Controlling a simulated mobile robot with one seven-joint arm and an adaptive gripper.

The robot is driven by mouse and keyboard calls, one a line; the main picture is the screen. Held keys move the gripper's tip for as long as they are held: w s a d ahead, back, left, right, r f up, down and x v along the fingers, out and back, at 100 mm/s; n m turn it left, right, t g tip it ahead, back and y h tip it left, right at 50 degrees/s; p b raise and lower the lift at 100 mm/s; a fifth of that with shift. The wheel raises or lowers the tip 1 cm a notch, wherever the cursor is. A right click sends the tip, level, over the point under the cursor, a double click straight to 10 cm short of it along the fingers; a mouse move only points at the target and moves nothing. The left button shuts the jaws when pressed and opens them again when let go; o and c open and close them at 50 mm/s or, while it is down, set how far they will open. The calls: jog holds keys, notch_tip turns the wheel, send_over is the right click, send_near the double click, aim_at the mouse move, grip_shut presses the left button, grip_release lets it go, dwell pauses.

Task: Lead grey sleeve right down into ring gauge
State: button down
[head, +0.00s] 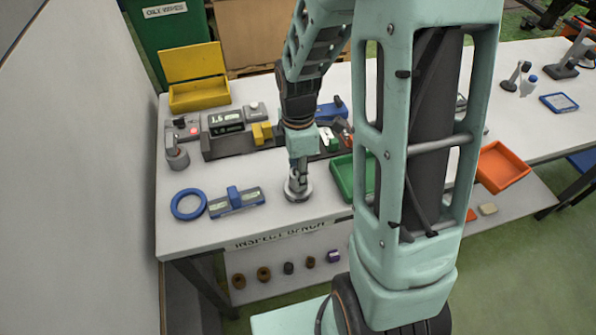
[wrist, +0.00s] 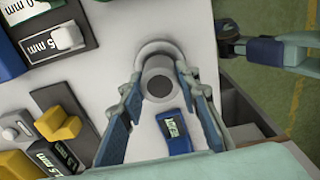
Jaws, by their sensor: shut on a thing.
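My gripper (wrist: 159,70) is shut on the grey sleeve (wrist: 158,70), a short cylinder with a dark bore, one finger on each side. The pale grey ring gauge (wrist: 152,47) shows just beyond and around the sleeve's far end in the wrist view. In the head view the ring gauge (head: 298,194) sits near the front of the bench, with my gripper (head: 298,178) right above it. The sleeve looks roughly upright and over the ring's opening. How deep it sits in the ring is hidden by the fingers and the sleeve itself.
A blue ring (head: 188,204) and a blue-grey gauge with a display (head: 236,201) lie left of the ring gauge. A green tray (head: 352,178) stands close on its right, an orange tray (head: 501,165) farther right. Grey blocks and instruments (head: 228,130) line the back. The bench's front edge is near.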

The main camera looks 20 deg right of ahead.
jog(key=shift+f+b, duration=0.9)
jog(key=shift+f, duration=0.4)
dwell(2.0)
dwell(0.5)
jog(key=c, duration=1.4)
grip_release()
jog(key=shift+r, duration=0.1)
